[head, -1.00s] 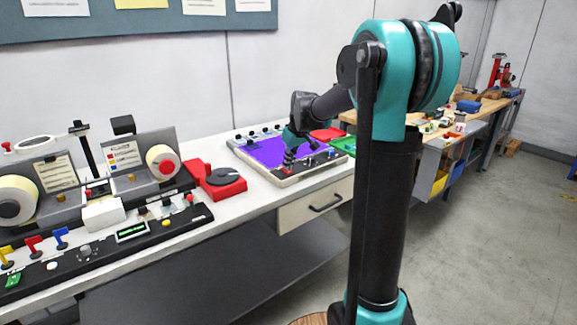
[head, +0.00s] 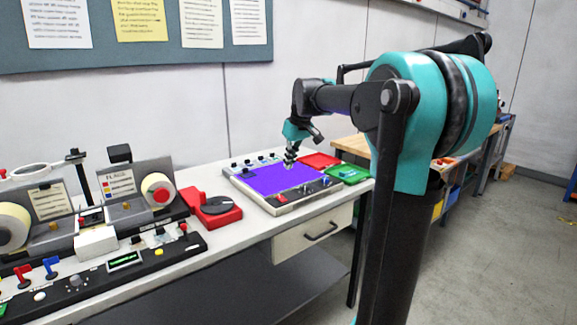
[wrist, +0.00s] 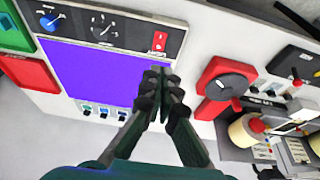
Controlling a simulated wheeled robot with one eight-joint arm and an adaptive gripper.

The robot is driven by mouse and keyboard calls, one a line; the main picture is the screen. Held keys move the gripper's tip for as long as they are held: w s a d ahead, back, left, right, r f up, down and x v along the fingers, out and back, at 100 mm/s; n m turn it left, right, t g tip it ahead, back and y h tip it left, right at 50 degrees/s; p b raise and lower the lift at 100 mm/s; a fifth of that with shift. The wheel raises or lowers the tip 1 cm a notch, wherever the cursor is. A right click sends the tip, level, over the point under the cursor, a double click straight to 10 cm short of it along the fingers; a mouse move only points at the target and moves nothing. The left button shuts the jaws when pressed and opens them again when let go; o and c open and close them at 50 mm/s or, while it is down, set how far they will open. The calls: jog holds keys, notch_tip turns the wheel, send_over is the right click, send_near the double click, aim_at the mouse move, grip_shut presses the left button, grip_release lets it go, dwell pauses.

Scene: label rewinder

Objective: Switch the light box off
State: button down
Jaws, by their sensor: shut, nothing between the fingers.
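The light box (head: 330,196) is a pale flat case on the bench with a glowing blue-purple panel (head: 275,180). The panel also shows in the wrist view (wrist: 95,75). A red rocker switch (wrist: 159,41) sits at one end of its control strip, beside a black dial (wrist: 103,26) and a blue-marked dial (wrist: 50,20). I cannot tell which way the rocker is tipped. My gripper (head: 289,164) is above the panel, apart from the switch. In the wrist view its fingertips (wrist: 159,72) are together and empty, near the panel's edge on the rocker side.
A red base with a black disc (head: 214,205) stands left of the light box, near the label rewinder (head: 95,240). A red tray (head: 319,160) and a green tray (head: 352,174) lie on its right. Small blue-topped switches (wrist: 103,111) line its back edge.

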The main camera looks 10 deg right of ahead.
aim_at(279, 197)
jog(key=shift+w+a+r, duration=0.25)
jog(key=shift+w+a, duration=0.1)
jog(key=shift+w, duration=0.2)
jog(key=x, duration=1.4)
jog(key=shift+s+d+f, duration=0.1)
jog(key=shift+s, duration=0.1)
jog(key=shift+w+f, duration=0.1)
jog(key=shift+f, duration=0.15)
